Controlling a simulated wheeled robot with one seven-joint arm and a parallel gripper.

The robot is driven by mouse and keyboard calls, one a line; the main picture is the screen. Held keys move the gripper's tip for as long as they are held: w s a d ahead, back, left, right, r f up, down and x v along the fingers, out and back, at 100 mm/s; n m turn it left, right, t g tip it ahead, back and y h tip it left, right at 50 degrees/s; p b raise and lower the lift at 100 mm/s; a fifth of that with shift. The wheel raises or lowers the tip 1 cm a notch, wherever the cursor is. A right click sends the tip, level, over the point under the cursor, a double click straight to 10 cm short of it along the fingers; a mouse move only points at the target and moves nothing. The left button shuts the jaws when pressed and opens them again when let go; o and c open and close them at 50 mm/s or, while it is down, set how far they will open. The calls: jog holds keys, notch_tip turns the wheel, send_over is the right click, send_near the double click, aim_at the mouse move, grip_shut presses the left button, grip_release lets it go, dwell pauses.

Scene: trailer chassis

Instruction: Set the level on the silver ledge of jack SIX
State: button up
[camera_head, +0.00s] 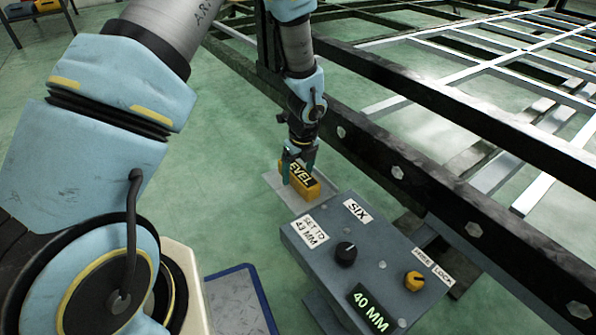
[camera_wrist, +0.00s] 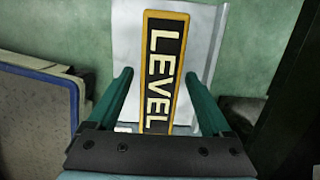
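The level (camera_head: 306,190) is a yellow block with a black face lettered LEVEL. It lies on the silver ledge (camera_head: 279,185) beside the grey-blue box of jack SIX (camera_head: 330,285). In the wrist view, the level (camera_wrist: 162,70) lies lengthwise over the pale ledge (camera_wrist: 126,40). My gripper (camera_head: 299,170) is at the level, with a green finger on either side. In the wrist view, my gripper (camera_wrist: 158,75) is open, with pale gaps between the level and both fingers. The level's near end is hidden by the gripper body.
Jack SIX carries a label SET TO 43 MM, a black knob (camera_head: 346,254), a yellow knob (camera_head: 414,281) and a display reading 40 MM (camera_head: 370,308). The dark chassis beam (camera_head: 430,190) runs close on the right. A blue-edged platform (camera_head: 240,300) stands at the lower middle. Green floor is clear at left.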

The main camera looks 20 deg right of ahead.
aim_at(302, 175)
notch_tip(302, 175, up, 12)
jog(key=s+p, duration=0.2)
jog(key=p, duration=0.3)
jog(key=w+a+r+n, duration=0.2)
jog(key=a+r+n, duration=0.3)
jog(key=a+n, duration=0.35)
jog(key=w+a+r+n, duration=0.2)
jog(key=a+r+n, duration=0.3)
jog(key=a+n, duration=0.4)
jog(key=s+a+r+n, duration=0.2)
jog(key=s+a+n, duration=0.1)
jog(key=a+n, duration=0.4)
jog(key=s+a+r+n, duration=0.2)
jog(key=s+a+n, duration=0.1)
jog(key=a+n, duration=0.4)
jog(key=shift+s+r+n+h, duration=0.15)
jog(key=shift+r+n+h, duration=0.2)
jog(key=shift+n, duration=0.3)
jog(key=shift+a, duration=0.1)
notch_tip(302, 175, up, 36)
jog(key=p, duration=3.5)
jog(key=shift+f+p, duration=0.25)
jog(key=shift+p, duration=0.1)
